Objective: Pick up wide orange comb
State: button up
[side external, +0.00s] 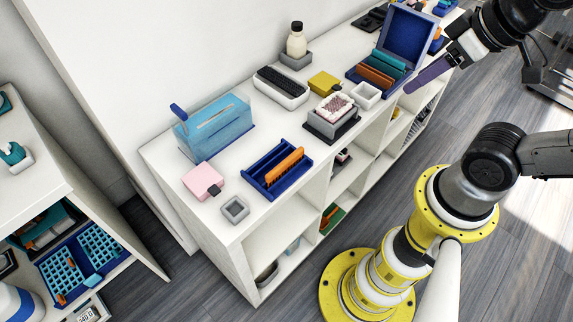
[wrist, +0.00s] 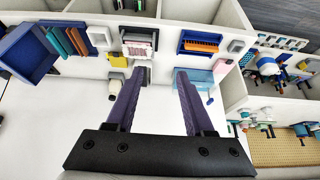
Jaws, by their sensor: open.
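An orange comb (side external: 284,166) stands on edge in a low blue tray (side external: 262,179) near the front left of the white shelf top. In the wrist view the same comb (wrist: 201,46) lies in its blue tray at upper right. A second orange-brown comb (side external: 374,77) stands among teal ones in an open blue case (side external: 404,36) farther right. I cannot tell their widths apart with certainty. My gripper (side external: 408,91) with long purple fingers is above the right part of the shelf, apart from both combs. In the wrist view my gripper (wrist: 160,72) is open, with nothing between its fingers.
A clear blue box (side external: 213,127), a pink block (side external: 202,180) and a small grey dish (side external: 235,209) surround the tray. A brush holder (side external: 332,117), yellow block (side external: 323,82) and white bottle (side external: 296,41) stand rightward. The wall runs behind the shelf.

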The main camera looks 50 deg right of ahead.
dwell(0.8)
jog(key=n+g, duration=0.6)
jog(key=n, duration=1.2)
send_over(286, 160)
notch_tip(286, 160, down, 14)
notch_tip(286, 160, down, 7)
jog(key=shift+s+d+f, duration=0.1)
jog(key=shift+d+f, duration=0.05)
jog(key=shift+f, duration=2.8)
grip_shut()
